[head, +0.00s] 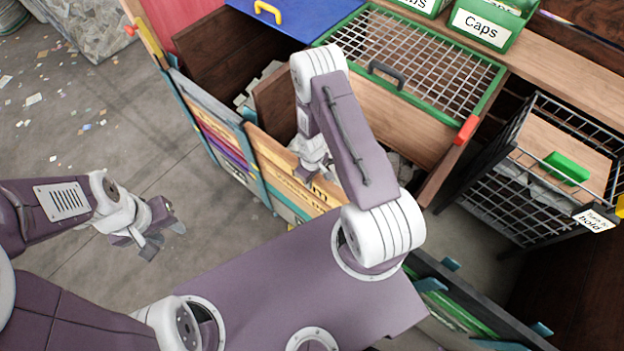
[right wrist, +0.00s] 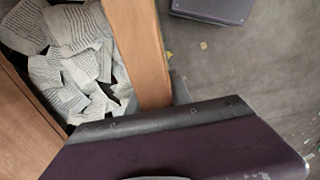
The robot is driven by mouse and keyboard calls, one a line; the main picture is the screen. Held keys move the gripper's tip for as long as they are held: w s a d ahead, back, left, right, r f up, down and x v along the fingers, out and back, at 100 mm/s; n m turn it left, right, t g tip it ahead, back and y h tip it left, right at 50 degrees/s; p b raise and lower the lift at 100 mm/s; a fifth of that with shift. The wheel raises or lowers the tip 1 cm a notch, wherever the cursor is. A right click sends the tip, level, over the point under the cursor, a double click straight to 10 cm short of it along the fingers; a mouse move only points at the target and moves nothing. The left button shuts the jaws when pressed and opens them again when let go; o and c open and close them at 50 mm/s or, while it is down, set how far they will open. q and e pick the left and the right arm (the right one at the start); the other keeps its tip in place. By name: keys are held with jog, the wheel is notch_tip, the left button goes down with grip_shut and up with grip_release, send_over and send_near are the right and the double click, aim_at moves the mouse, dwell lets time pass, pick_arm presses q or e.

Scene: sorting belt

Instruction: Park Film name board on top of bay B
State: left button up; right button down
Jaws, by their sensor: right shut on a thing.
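A light wooden board (head: 278,165) with dark lettering, partly hidden, stands along the front of the bays in the head view. Its last visible letter looks like an "m", so it is likely the Film name board. My right gripper (head: 315,168) is shut at its upper edge, partly hidden by my forearm. In the right wrist view a wooden edge (right wrist: 140,50) runs up to my grey finger, beside a bay full of printed paper scraps (right wrist: 75,60). No letter B is readable. My left gripper (head: 164,238) is open and empty over the floor.
A green-framed mesh lid (head: 345,38) with a red corner lies behind my right arm. A blue lid (head: 312,12) with a yellow handle is beside it. A wire cage (head: 500,205) stands right.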

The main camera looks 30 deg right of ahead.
jog(key=shift+f+b, duration=0.6)
jog(key=shift+f, duration=0.1)
jog(key=c, duration=1.1)
grip_release()
jog(key=shift+r, duration=0.15)
notch_tip(320, 180, up, 9)
jog(key=p, duration=0.9)
jog(key=shift+r, duration=0.2)
jog(key=shift+f, duration=0.2)
